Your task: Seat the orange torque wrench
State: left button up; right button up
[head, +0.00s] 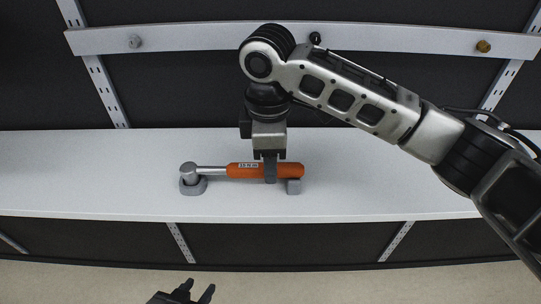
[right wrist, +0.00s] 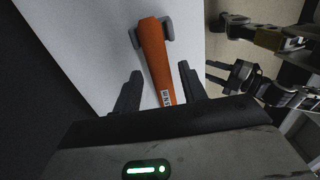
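The torque wrench (head: 250,169) has an orange handle with a small white label and a silver shaft and head. It lies lengthwise over two grey rests on the white shelf. Its head is at the left rest (head: 193,188) and its handle end at the right rest (head: 295,187). I cannot tell if it is fully down in them. My right gripper (head: 270,168) is over the handle. In the right wrist view its fingers (right wrist: 160,92) stand open on either side of the handle (right wrist: 156,60), with small gaps. My left gripper (head: 198,291) is open and empty, low in front of the shelf.
The white shelf (head: 90,175) is clear on both sides of the wrench. Behind it, a pale rail (head: 190,38) on the dark wall carries a grey peg (head: 135,41), a dark peg (head: 315,38) and a brass-coloured peg (head: 483,46). My right arm spans the right side.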

dwell(0.3)
notch_tip(320, 180, up, 16)
jog(key=shift+a+f, duration=0.1)
jog(key=shift+a, duration=0.05)
dwell(0.4)
